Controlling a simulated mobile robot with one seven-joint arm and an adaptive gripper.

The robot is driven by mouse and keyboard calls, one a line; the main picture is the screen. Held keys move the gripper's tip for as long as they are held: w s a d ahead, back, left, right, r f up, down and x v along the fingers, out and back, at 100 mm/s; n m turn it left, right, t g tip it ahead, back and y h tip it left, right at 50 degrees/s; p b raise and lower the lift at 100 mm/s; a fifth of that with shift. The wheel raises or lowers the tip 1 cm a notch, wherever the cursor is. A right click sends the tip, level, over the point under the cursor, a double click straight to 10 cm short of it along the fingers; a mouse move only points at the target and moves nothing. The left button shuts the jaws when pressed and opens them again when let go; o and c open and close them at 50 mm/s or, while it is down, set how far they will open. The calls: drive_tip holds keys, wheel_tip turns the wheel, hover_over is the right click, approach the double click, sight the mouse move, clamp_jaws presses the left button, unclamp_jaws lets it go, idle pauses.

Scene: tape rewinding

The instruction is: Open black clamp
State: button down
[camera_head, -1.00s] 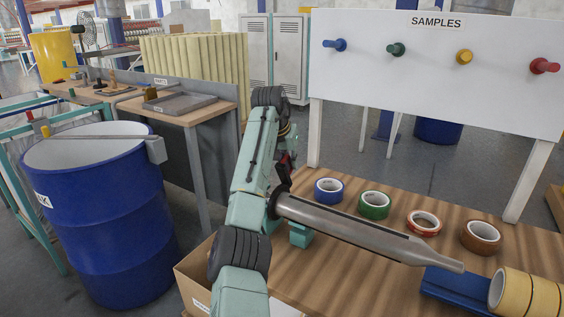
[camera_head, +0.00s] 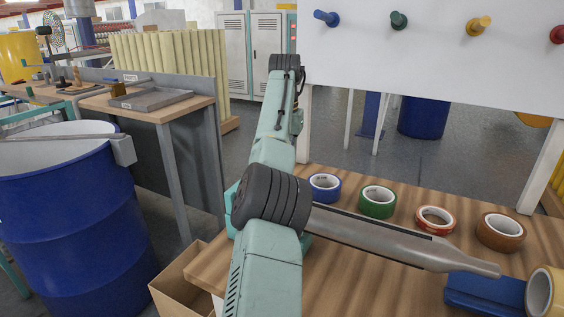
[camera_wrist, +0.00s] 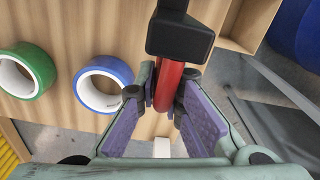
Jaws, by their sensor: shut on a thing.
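The black clamp shows in the wrist view as a black block (camera_wrist: 180,37) with a red handle (camera_wrist: 168,84) below it. My gripper (camera_wrist: 163,97) has its fingers on both sides of the red handle and is shut on it. In the head view my arm hides the gripper and the clamp. A long grey metal shaft (camera_head: 385,239) sticks out to the right from behind my arm, over the wooden table (camera_head: 330,285).
A blue tape roll (camera_head: 325,187), a green one (camera_head: 377,201), a red one (camera_head: 435,219) and a brown one (camera_head: 500,231) lie along the table. A blue drum (camera_head: 70,215) stands at left. An open cardboard box (camera_head: 180,285) sits by the table's left edge.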

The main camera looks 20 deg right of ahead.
drive_tip(key=shift+a+f, duration=0.1)
drive_tip(key=shift+f, duration=0.2)
drive_tip(key=c, duration=1.9)
unclamp_jaws()
drive_tip(key=shift+o, duration=1.1)
drive_tip(key=shift+a, duration=0.1)
drive_tip(key=shift+r, duration=0.1)
drive_tip(key=shift+r, duration=0.1)
drive_tip(key=shift+w+p, duration=0.1)
drive_tip(key=shift+p, duration=0.25)
